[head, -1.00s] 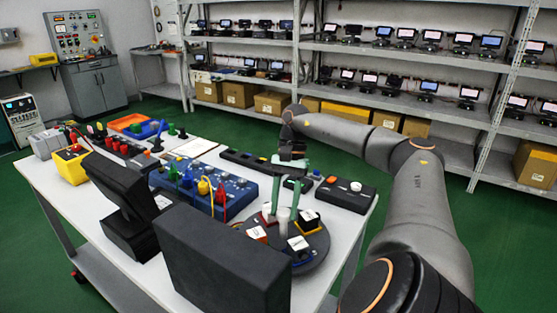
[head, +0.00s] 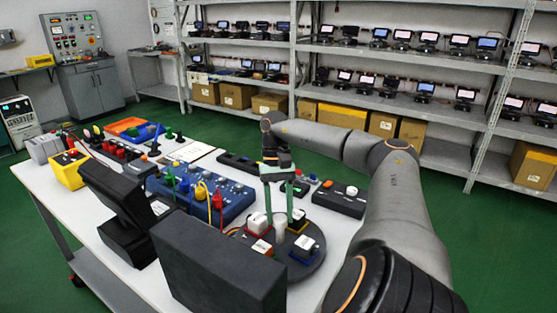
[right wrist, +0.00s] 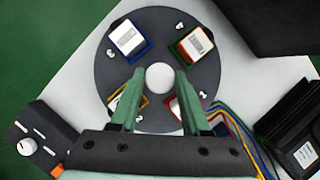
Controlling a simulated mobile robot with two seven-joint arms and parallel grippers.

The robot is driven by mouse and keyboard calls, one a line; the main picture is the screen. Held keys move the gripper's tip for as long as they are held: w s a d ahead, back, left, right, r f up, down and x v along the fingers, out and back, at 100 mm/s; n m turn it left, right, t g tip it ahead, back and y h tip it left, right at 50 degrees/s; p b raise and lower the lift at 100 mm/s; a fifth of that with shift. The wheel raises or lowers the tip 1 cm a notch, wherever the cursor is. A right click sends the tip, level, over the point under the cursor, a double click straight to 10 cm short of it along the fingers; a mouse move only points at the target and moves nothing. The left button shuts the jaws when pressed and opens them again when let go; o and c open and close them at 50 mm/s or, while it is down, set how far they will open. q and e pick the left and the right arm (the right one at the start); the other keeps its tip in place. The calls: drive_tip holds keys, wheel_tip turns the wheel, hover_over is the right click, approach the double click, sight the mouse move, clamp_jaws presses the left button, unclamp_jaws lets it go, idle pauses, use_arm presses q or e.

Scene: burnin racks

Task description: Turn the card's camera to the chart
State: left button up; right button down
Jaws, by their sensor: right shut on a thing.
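A dark round turntable (head: 318,262) stands at the table's near right end. It carries several small white-topped blocks in coloured holders, among them one in blue (right wrist: 127,38) and one with orange and green edges (right wrist: 195,43). A white round post (right wrist: 160,77) rises from its middle. My right gripper (right wrist: 160,88) has its green fingers on either side of this post, shut on it; in the head view the fingers point straight down there. In the wrist view the fingers partly hide the two nearer blocks. I cannot tell which block is the card's camera or which thing is the chart. My left gripper is not in view.
A large dark box (head: 215,265) stands close to the turntable's left, and a black stand (head: 118,200) beyond it. A blue panel with coloured leads (head: 232,200) lies behind. A dark control box (head: 338,200) is at right. Shelves (head: 440,110) line the back.

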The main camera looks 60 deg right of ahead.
drive_tip(key=shift+n, duration=0.4)
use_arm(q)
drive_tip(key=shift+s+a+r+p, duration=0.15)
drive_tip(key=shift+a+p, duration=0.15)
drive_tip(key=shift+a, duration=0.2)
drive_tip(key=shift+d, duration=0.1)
use_arm(e)
drive_tip(key=shift+c, duration=1.8)
unclamp_jaws()
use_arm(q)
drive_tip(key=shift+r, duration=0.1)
